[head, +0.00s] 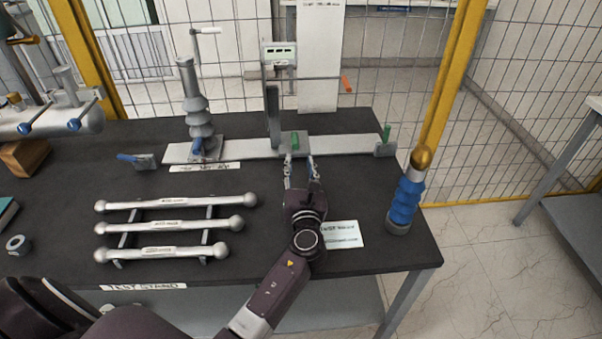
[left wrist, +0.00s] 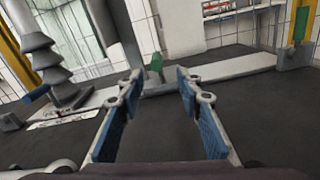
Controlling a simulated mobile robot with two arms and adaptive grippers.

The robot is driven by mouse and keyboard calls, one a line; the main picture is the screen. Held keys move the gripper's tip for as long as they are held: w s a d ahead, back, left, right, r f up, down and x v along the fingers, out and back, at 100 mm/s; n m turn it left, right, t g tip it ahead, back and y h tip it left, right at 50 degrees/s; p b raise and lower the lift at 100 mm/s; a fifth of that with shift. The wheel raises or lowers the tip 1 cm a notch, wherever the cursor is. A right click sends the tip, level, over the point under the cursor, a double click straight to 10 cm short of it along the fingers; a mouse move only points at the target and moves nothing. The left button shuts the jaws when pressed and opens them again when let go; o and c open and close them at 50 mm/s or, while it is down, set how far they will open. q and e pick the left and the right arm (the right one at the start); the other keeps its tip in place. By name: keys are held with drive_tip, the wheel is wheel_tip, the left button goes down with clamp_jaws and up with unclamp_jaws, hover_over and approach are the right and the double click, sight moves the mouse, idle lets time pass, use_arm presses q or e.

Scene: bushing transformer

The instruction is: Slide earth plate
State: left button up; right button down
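A grey upright plate (head: 273,116), which I take to be the earth plate, stands on a long pale rail (head: 245,148) at the back of the black table. A green handle (head: 295,141) sits at the plate's foot on the right. My left gripper (head: 299,166) is open and empty just in front of this handle, its fingers pointing at it. In the left wrist view the green handle (left wrist: 155,65) shows beyond the gap between the blue-padded fingertips (left wrist: 158,82); I see no contact. The right gripper is not in view.
A grey ribbed bushing (head: 195,100) stands on the rail's left part. A second green handle (head: 386,134) marks the rail's right end. Several silver rods (head: 176,225) lie at left. A blue bushing with a gold ball (head: 405,200) stands at the right edge.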

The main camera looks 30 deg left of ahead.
use_arm(q)
drive_tip(key=shift+v, duration=1.9)
drive_tip(key=shift+d, duration=0.1)
